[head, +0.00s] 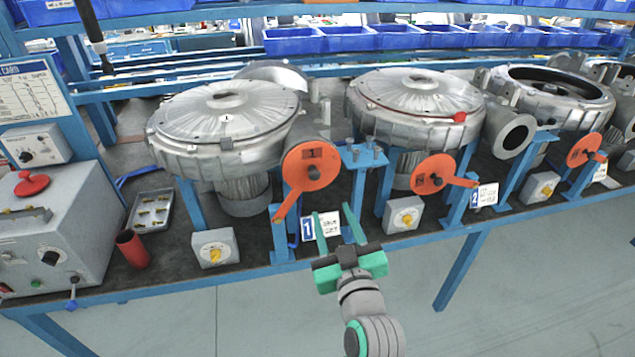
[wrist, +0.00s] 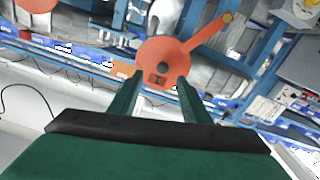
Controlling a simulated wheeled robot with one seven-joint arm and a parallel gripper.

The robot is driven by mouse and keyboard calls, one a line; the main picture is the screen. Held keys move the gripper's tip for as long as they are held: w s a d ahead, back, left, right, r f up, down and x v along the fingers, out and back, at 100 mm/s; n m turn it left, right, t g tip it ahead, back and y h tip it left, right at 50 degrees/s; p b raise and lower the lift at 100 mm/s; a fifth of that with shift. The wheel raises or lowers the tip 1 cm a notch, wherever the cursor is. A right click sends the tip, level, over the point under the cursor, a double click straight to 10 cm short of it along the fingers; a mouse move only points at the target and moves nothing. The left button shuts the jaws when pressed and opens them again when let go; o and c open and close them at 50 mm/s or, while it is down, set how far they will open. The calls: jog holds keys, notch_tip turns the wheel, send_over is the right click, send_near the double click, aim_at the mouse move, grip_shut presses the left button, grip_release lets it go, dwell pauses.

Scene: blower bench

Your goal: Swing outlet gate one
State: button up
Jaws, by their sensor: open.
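Outlet gate one is an orange disc (head: 311,165) marked 1 with a dark hub, at the front of the left blower. Its orange lever (head: 286,207) slants down and left from the disc. My gripper (head: 331,208), with green fingers, is open and empty in front of the bench, below and slightly right of the disc. In the wrist view, the disc (wrist: 164,58) shows beyond and between my fingertips (wrist: 158,80), and its lever (wrist: 208,34) points up and right. The fingers appear apart from the lever; contact with the disc is not visible.
Gate two (head: 433,174) and a third orange gate (head: 583,150) stand to the right. A blue post with a "1" placard (head: 321,225) stands near my gripper. A yellow-knob box (head: 214,248), red cup (head: 132,248) and grey control box (head: 55,230) are left. The floor in front is clear.

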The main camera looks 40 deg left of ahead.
aim_at(316, 177)
jog(key=shift+n, duration=0.3)
jog(key=x, duration=0.7)
jog(key=r+x, duration=0.1)
jog(key=x, duration=0.3)
jog(key=shift+s+a+r, duration=0.1)
jog(key=shift+s+a, duration=0.15)
jog(key=shift+a, duration=0.25)
grip_shut()
